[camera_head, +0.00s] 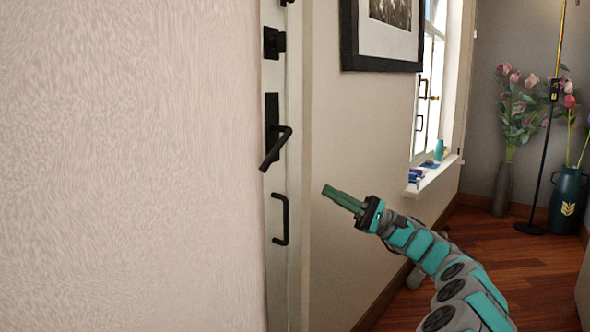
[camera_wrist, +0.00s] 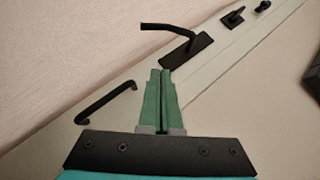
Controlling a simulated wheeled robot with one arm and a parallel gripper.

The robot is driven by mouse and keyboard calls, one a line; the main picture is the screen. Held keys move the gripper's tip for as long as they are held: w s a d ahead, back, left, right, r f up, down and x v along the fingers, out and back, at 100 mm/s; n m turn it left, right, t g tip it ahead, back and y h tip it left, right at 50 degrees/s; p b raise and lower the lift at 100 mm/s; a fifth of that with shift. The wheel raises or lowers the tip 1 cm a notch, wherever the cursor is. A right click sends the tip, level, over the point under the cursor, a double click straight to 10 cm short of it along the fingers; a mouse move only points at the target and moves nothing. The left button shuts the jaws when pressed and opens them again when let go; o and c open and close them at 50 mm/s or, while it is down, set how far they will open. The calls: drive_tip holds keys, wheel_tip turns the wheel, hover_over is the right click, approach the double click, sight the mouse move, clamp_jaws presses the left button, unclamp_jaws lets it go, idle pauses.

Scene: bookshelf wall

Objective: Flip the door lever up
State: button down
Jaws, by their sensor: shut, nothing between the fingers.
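The black door lever (camera_head: 275,149) sticks out from its dark back plate (camera_head: 271,115) on the pale door edge. The lever slopes down to the left in the head view. My gripper (camera_head: 326,190) is shut and empty, to the right of the lever and a little lower, apart from it. In the wrist view, the shut green fingers (camera_wrist: 160,72) point up toward the lever's back plate (camera_wrist: 187,50). The lever (camera_wrist: 168,27) extends left from that plate, beyond the fingertips. No contact with the lever shows.
A black pull handle (camera_head: 284,220) is below the lever, and a black latch (camera_head: 273,43) is above it. A pale wall (camera_head: 130,170) fills the left. A framed picture (camera_head: 383,35) hangs on the right wall. Vases of flowers (camera_head: 502,190) stand at the far right on the wood floor.

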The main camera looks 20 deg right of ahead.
drive_tip(key=a+r+b, duration=0.1)
drive_tip(key=a+r, duration=0.6)
drive_tip(key=a, duration=0.3)
drive_tip(key=shift+w+a+r, duration=0.25)
drive_tip(key=shift+a+r, duration=0.05)
drive_tip(key=shift+r, duration=0.05)
